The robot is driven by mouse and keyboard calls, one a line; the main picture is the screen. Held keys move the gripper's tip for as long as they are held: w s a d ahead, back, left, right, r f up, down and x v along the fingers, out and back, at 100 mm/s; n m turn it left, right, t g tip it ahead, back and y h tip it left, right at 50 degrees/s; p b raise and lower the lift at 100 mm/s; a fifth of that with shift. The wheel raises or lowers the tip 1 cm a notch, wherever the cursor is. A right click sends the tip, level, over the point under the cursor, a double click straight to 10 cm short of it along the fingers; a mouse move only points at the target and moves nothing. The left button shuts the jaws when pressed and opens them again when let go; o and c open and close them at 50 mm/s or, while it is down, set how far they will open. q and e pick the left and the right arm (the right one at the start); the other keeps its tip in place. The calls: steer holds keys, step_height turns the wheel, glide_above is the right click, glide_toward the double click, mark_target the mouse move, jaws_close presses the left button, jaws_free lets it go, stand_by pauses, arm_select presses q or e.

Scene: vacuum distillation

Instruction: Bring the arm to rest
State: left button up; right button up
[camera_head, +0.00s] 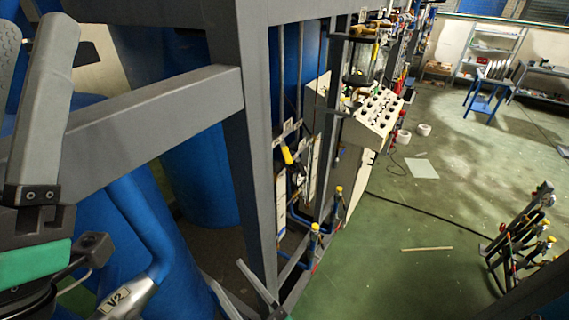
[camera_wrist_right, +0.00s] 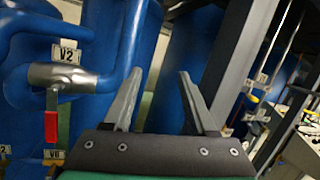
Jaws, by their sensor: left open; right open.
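My left gripper (camera_head: 34,28) is large and close at the left edge of the head view, with its grey fingers pointing up and spread apart. Nothing shows between them. My right gripper (camera_head: 221,267) is at the bottom of the head view, left of the frame post's foot. In the right wrist view, my right gripper (camera_wrist_right: 160,78) has both fingers apart with nothing between them. A metal valve labelled V2 (camera_wrist_right: 62,77), with a red-tipped handle, is left of its fingers. Its label also shows in the head view (camera_head: 118,299).
A grey frame post (camera_head: 252,150) and beam (camera_head: 150,120) stand close to my grippers, before large blue tanks (camera_head: 195,150). A beige control panel (camera_head: 375,115) is beyond. A pipe manifold (camera_head: 520,235) stands at the right. The green floor between has a stick (camera_head: 427,249) and cable.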

steer(key=w+d+r+n+t, duration=0.15)
steer(key=d+r+n, duration=0.3)
steer(key=r, duration=0.45)
steer(key=d+r+n+t, duration=0.2)
steer(key=d+r+n, duration=0.3)
steer(key=r, duration=0.5)
steer(key=w+d+r+n+t, duration=0.1)
steer(key=d+r+n+t, duration=0.15)
steer(key=d+r, duration=0.5)
steer(key=s+d+r+n+t+h, duration=0.4)
steer(key=d+r+n, duration=0.1)
steer(key=r, duration=0.2)
steer(key=s+d+r+n+t+h, duration=0.3)
steer(key=s+d+r+n+h, duration=0.15)
steer(key=r, duration=0.25)
steer(key=d+f+n+h+b, duration=0.3)
steer(key=f+h+b, duration=0.2)
steer(key=f+b, duration=1.5)
steer(key=shift+w+f+b, duration=0.25)
steer(key=shift+f+b, duration=0.1)
steer(key=shift+f, duration=0.45)
